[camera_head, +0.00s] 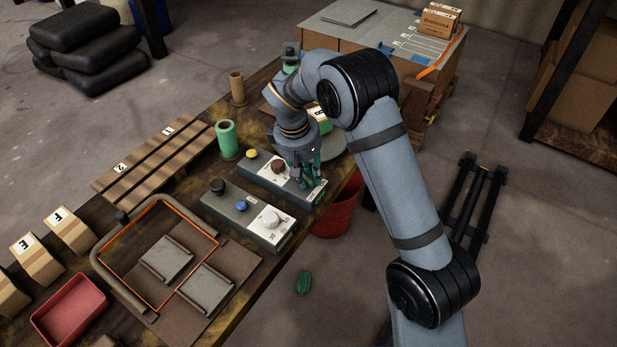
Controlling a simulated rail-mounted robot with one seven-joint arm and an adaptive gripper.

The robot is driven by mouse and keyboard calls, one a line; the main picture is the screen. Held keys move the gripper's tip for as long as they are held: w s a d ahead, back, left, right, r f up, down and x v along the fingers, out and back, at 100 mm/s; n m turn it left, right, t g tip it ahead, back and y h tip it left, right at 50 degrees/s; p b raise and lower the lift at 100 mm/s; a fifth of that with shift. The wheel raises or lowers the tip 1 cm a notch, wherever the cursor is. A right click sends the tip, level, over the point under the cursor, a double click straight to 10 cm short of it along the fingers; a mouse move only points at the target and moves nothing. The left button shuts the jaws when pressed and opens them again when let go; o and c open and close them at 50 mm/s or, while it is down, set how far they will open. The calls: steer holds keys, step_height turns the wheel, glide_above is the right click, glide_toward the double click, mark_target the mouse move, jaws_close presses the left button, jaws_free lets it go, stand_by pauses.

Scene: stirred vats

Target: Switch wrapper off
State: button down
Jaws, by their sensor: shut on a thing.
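My gripper (306,180) points down with its greenish fingers at the right end of the rear control box (262,160). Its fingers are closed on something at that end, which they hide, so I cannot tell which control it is. This box has a yellow button (251,153) and a brown knob (278,166), just left of the fingers. The front control box (225,205) carries a black knob (217,186), a blue button (241,206) and a white dial (271,217) with markings. I cannot read which box is labelled as the wrapper.
Left of the boxes are a green roll (227,139), a wooden pallet (150,155) and an orange-edged frame (128,290). A red bin (340,212) stands beside the table, below my arm. A green object (304,283) lies on the open floor.

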steer(key=m, duration=0.2)
steer(key=m+g, duration=0.1)
steer(key=m, duration=0.2)
steer(key=shift+s+f+b, duration=0.1)
steer(key=shift+s+b, duration=0.1)
steer(key=shift+b, duration=0.1)
steer(key=shift+m, duration=0.3)
steer(key=shift+a, duration=0.1)
steer(key=c, duration=1.5)
jaws_free()
steer(key=shift+w, duration=0.1)
steer(key=r, duration=0.4)
steer(key=a+r, duration=0.1)
steer(key=r, duration=0.3)
steer(key=a+r, duration=0.1)
steer(key=r, duration=0.3)
steer(key=shift+s+a, duration=0.15)
steer(key=shift+s, duration=0.1)
steer(key=shift+f, duration=0.1)
